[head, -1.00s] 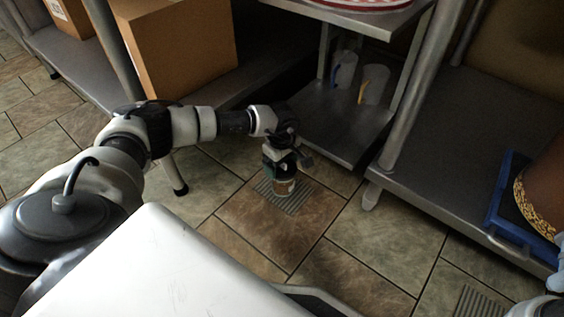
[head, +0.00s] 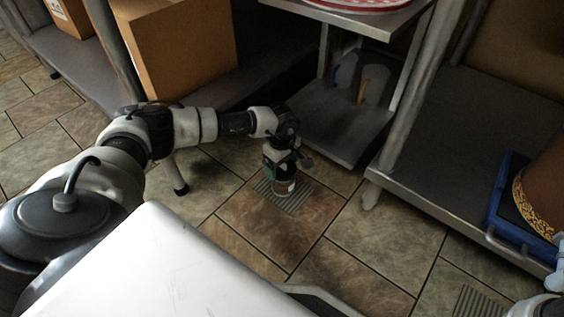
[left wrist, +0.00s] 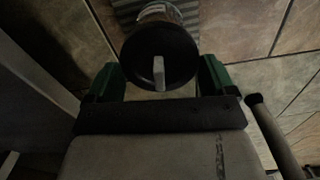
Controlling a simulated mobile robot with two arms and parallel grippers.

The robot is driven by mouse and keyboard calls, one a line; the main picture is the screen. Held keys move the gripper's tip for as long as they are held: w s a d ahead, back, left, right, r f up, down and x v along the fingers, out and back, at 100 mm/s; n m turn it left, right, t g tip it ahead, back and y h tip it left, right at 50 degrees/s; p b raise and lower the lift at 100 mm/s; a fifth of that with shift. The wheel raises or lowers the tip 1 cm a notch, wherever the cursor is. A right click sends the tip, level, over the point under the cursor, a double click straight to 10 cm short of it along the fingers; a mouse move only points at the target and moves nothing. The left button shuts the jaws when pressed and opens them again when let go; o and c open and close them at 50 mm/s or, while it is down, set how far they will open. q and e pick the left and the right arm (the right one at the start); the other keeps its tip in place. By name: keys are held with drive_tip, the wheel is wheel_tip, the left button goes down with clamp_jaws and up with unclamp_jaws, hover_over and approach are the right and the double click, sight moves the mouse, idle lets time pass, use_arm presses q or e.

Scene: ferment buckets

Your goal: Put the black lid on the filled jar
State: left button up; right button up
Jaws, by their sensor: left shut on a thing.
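The black lid (left wrist: 174,42) is a round dark disc with a pale tab, between the green fingers of my left gripper (left wrist: 160,75) in the left wrist view. The gripper appears shut on the lid. The clear jar (left wrist: 160,12) shows just beyond the lid, partly hidden by it. I cannot tell whether the lid is seated on the jar, or whether the jar is resting or lifted.
A floor grate (head: 298,200) lies behind the jar in the picture. A low metal shelf (head: 335,140) with clear pitchers is just right of the gripper. A cardboard box (head: 185,50) stands at upper left. A blue tray (head: 510,190) is at the right. Tiled floor is clear in front.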

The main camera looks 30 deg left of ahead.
idle(0.6)
idle(0.3)
use_arm(q)
drive_tip(key=o, duration=0.7)
drive_tip(key=shift+r+p, duration=3.4)
drive_tip(key=shift+r, duration=0.15)
drive_tip(key=shift+f, duration=0.1)
drive_tip(key=shift+c, duration=0.5)
clamp_jaws()
